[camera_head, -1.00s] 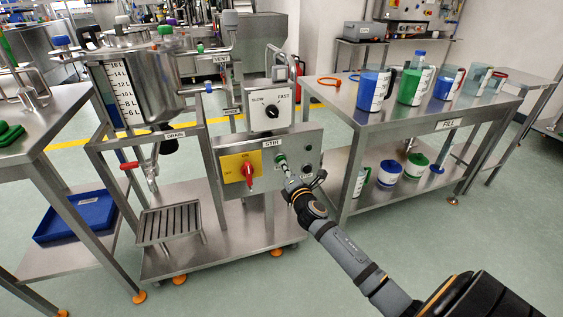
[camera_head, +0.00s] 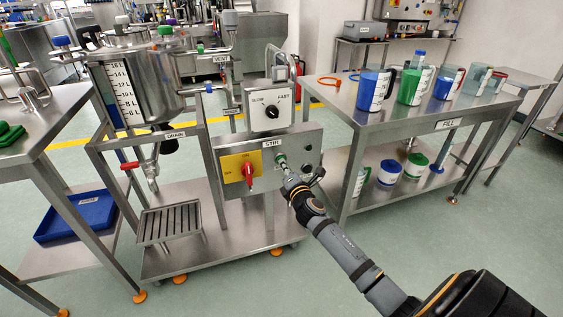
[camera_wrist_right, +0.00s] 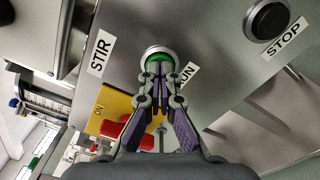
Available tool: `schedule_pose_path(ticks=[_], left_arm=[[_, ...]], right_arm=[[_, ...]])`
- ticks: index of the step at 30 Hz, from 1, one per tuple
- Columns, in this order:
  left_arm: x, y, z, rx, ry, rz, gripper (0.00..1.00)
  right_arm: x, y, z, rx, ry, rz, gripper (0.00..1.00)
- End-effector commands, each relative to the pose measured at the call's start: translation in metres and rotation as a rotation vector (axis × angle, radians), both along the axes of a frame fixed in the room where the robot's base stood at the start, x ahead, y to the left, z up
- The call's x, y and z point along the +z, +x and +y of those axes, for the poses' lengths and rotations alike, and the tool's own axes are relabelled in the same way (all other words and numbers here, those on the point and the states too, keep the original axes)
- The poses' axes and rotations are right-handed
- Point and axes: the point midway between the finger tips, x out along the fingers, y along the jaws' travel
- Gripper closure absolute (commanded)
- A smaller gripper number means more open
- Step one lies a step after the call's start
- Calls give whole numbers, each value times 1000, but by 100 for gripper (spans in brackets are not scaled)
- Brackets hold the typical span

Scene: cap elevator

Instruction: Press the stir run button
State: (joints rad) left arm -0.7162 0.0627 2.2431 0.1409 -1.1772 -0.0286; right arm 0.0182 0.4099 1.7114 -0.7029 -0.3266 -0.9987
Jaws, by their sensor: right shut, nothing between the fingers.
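The stir run button is a green button in a silver ring. It is on the steel stir control panel (camera_head: 308,139), just right of the red switch, and shows in the right wrist view (camera_wrist_right: 157,56) beside the RUN label. My right gripper (camera_wrist_right: 160,72) is shut and empty, its fingertips at the lower part of the button and overlapping it in the picture. I cannot tell whether they touch it. In the head view my right gripper (camera_head: 286,172) points at the button from the lower right and partly hides the panel there. My left gripper is not in view.
A black stop button (camera_wrist_right: 268,20) sits apart from the green one. A red rotary switch (camera_head: 248,174) on a yellow plate is left of it. A SLOW-FAST dial box (camera_head: 271,110) stands above. A steel table (camera_head: 420,120) with jugs is at the right.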

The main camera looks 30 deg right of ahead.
Motion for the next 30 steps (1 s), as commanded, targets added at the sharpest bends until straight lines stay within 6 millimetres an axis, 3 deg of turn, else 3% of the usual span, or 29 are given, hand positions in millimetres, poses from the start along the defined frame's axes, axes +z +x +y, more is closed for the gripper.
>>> schedule_pose_path(ticks=[14,30], left_arm=[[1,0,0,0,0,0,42],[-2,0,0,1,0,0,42]], right_arm=[[0,4,-1,1,0,-1,100],[-1,-36,8,0,-2,1,100]])
